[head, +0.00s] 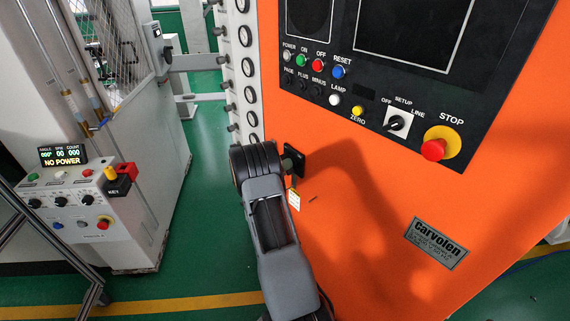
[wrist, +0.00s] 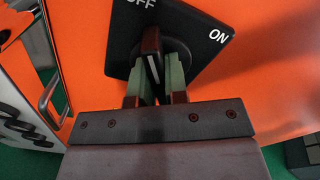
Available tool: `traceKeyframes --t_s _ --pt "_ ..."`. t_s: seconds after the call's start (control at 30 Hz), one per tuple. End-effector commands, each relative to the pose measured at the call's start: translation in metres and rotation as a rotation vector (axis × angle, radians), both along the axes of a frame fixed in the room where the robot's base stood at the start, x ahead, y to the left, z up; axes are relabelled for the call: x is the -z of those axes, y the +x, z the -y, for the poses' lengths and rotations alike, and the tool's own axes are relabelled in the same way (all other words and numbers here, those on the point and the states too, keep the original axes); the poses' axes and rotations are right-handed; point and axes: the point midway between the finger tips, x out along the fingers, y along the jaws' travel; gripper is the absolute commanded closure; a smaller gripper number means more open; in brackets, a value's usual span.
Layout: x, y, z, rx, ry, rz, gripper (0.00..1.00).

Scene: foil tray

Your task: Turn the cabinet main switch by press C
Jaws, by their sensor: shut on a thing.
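The cabinet main switch is a black square plate (wrist: 118,52) with OFF at its top and ON at its right in the wrist view. Its dark upright handle (wrist: 151,42) bears a white line, and its upper end points nearer to OFF than to ON. My gripper (wrist: 154,72) is shut on the handle, with one green finger on each side. In the head view, the switch plate (head: 297,160) sits on the orange cabinet (head: 370,230). My gripper (head: 288,166) is at that plate, and my arm hides part of the area.
Above the switch, the control panel holds coloured buttons, a selector (head: 397,122) and a red STOP button (head: 433,149). A small tag (head: 294,199) hangs below the switch. Green floor lies between.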

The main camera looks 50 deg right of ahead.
Motion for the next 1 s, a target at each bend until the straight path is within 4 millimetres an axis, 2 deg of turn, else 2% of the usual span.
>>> traceKeyframes --t_s 0.03,0.4,1.0 --pt "-0.0050 0.0022 0.0004 -0.004 -0.003 -0.024 1.00" --pt "-0.0044 0.0030 0.0005 -0.005 0.015 -0.175 1.00" --pt "-0.0044 0.0034 0.0006 -0.005 0.017 -0.208 1.00"
